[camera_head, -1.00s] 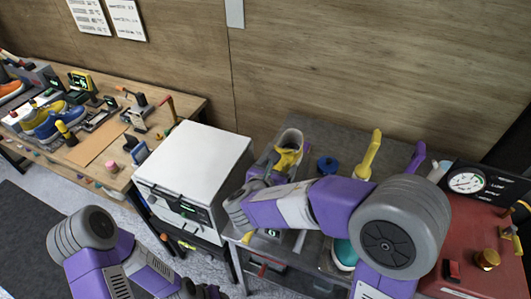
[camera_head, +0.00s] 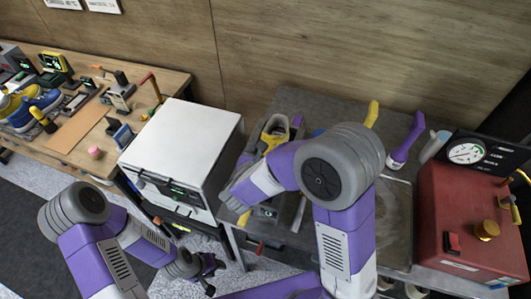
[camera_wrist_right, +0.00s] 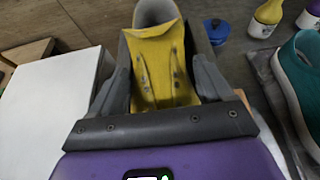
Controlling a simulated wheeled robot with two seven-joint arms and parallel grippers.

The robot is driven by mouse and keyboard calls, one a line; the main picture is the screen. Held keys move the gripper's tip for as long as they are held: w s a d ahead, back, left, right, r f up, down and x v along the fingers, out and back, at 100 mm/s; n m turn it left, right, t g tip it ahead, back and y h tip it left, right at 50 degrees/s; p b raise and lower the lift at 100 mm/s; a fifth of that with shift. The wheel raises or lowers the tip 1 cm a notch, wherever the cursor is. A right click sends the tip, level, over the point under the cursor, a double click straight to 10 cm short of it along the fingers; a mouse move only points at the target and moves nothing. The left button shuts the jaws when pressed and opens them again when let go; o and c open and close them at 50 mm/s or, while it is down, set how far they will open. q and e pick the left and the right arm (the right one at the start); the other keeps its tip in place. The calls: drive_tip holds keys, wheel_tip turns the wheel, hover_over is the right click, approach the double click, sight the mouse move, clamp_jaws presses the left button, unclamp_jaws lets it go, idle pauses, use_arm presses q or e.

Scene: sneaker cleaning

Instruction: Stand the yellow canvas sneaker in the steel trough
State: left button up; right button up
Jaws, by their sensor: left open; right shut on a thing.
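The yellow canvas sneaker (camera_head: 273,136) is at the back left of the grey bench, partly hidden behind my right arm. In the right wrist view the sneaker (camera_wrist_right: 160,65) lies between the fingers of my right gripper (camera_wrist_right: 158,88), which is shut on it. Its yellow upper and pale collar show; its sole is hidden. My left gripper (camera_head: 208,272) is open and empty, low in the head view, left of the bench. A shallow grey metal basin (camera_head: 397,225) lies right of my right arm; I cannot tell if this is the steel trough.
A white box-shaped machine (camera_head: 180,150) stands left of the sneaker. A red unit (camera_head: 462,215) with a gauge is at the right. A teal sneaker (camera_wrist_right: 300,85) and a blue-lidded pot (camera_wrist_right: 216,31) are right of the held sneaker. A purple-topped bottle (camera_head: 405,140) stands behind the basin.

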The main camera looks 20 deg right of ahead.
drive_tip(key=shift+f, duration=0.1)
drive_tip(key=o, duration=1.2)
drive_tip(key=shift+s+a+r, duration=0.2)
drive_tip(key=shift+a+r, duration=0.05)
drive_tip(key=shift+r, duration=0.05)
drive_tip(key=v, duration=1.1)
drive_tip(key=shift+s+p, duration=0.15)
drive_tip(key=shift+p, duration=0.25)
